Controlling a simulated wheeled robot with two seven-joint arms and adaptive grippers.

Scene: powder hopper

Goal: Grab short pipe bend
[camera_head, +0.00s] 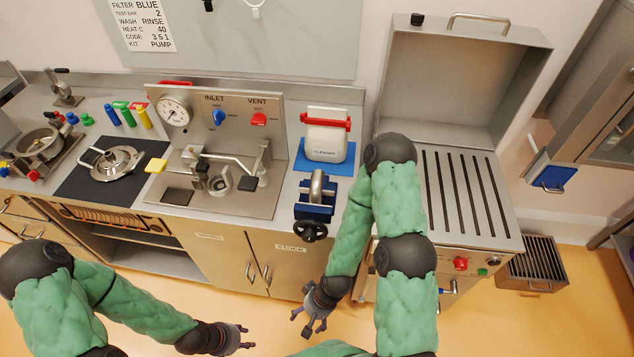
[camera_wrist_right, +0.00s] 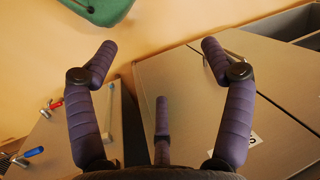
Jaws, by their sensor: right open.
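A short bent metal pipe (camera_head: 317,186), which looks like the short pipe bend, stands in a blue holder (camera_head: 314,212) with a black hand wheel at the counter's front edge. My right gripper (camera_head: 309,326) hangs low in front of the cabinet doors, below and apart from the pipe. In the right wrist view its fingers (camera_wrist_right: 160,60) are spread with nothing between them. The pipe bend does not show in that view. My left gripper (camera_head: 247,339) is low over the floor at the bottom, away from the counter, with its small fingers apart and empty.
A gauge panel (camera_head: 237,120) with piping stands left of the blue holder. An open-lidded metal unit (camera_head: 465,195) is on the right, partly behind my right arm. Floor in front is clear.

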